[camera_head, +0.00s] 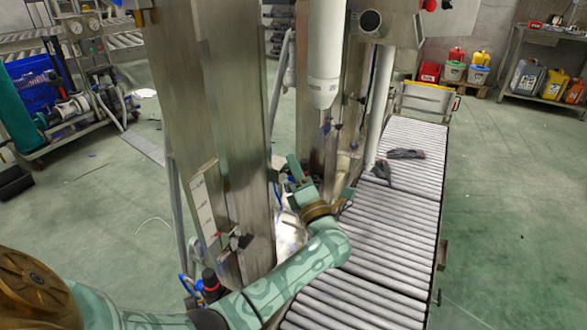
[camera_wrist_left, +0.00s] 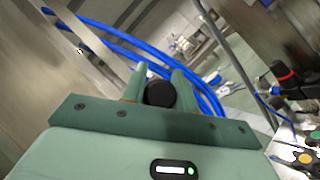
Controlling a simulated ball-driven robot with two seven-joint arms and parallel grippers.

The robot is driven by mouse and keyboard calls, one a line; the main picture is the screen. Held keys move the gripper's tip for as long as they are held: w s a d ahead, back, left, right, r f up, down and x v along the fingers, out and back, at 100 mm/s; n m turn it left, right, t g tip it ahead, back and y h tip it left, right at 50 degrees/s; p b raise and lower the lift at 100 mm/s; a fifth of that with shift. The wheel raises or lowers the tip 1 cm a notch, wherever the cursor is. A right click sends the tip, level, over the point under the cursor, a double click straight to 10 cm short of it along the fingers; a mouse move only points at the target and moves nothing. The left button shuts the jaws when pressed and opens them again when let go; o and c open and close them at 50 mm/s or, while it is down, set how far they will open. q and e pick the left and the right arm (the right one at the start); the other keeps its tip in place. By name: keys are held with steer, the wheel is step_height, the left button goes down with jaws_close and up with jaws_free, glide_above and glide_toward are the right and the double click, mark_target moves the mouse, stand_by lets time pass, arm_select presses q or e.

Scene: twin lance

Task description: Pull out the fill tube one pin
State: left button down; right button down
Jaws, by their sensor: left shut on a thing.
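My left gripper (camera_wrist_left: 159,82) is shut on a black round knob (camera_wrist_left: 160,94), seen end-on between its two green fingers in the left wrist view. The knob looks like the head of a pin; its shaft is hidden. In the head view my left gripper (camera_head: 293,180) is beside the steel column (camera_head: 238,130), low down. The knob cannot be made out there. A white vertical tube (camera_head: 326,55) hangs above and beyond the gripper, with a thinner metal part below it. My right gripper is not in view.
A roller conveyor (camera_head: 390,240) runs along the right, with dark gloves (camera_head: 406,154) on it. Blue hoses (camera_wrist_left: 125,45) pass close behind the fingers. A hose cart (camera_head: 65,100) stands at the left. Green floor is open on both sides.

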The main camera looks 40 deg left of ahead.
arm_select(q)
steer(key=shift+w+d+f, duration=0.15)
steer(key=shift+d+f, duration=0.1)
steer(key=shift+d, duration=0.6)
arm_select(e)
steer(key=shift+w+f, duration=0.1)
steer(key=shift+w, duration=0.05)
arm_select(q)
steer(key=c, duration=1.3)
jaws_free()
steer(key=shift+o, duration=1)
steer(key=shift+r, duration=0.1)
steer(key=shift+d, duration=0.1)
steer(key=p+v, duration=0.1)
steer(key=v, duration=1.5)
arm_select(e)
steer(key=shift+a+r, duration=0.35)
arm_select(q)
steer(key=shift+d, duration=0.1)
